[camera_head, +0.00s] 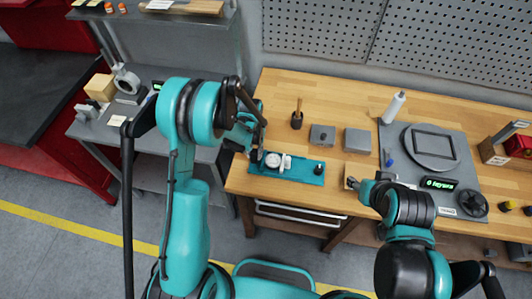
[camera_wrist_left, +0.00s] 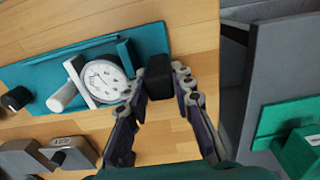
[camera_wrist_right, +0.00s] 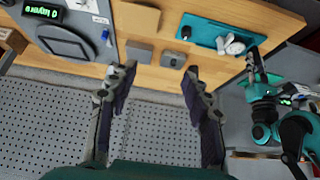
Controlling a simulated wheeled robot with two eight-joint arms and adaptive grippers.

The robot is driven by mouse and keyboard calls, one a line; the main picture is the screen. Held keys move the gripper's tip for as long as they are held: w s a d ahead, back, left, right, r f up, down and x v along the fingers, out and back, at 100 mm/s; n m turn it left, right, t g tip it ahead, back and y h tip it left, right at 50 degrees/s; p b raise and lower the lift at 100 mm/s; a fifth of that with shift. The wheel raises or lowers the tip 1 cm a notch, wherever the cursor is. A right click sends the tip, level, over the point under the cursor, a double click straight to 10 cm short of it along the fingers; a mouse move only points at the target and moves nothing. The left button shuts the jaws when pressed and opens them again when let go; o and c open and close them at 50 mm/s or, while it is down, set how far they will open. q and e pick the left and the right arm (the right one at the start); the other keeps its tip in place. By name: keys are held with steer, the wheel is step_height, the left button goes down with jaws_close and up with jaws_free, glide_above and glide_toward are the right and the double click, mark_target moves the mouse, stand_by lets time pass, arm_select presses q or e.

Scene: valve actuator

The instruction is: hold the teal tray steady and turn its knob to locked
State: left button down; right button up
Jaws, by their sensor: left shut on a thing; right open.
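The teal tray (camera_head: 303,168) lies on the wooden bench near its front left edge. It carries a round white dial (camera_wrist_left: 105,80), a white lever-like part (camera_wrist_left: 66,92) and a black knob (camera_head: 319,168) at its right end. The knob also shows in the right wrist view (camera_wrist_right: 186,32); its setting is too small to read. My left gripper (camera_wrist_left: 160,84) is shut on a black block (camera_wrist_left: 158,70) at the tray's left end. My right gripper (camera_wrist_right: 158,82) is open and empty, over the bench to the right of the tray in the head view.
Two grey blocks (camera_head: 322,135) (camera_head: 357,141) and a brush-like tool in a dark holder (camera_head: 297,119) stand behind the tray. A grey mat (camera_head: 456,130) with a round plate (camera_head: 430,146) and a lit display (camera_head: 438,184) lies to the right. A pegboard (camera_head: 400,45) closes the back.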

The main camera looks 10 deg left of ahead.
steer(key=n+g, duration=0.7)
steer(key=n, duration=1.1)
glide_above(320, 168)
step_height(320, 168, down, 15)
step_height(320, 168, down, 11)
steer(key=shift+f, duration=0.1)
jaws_close()
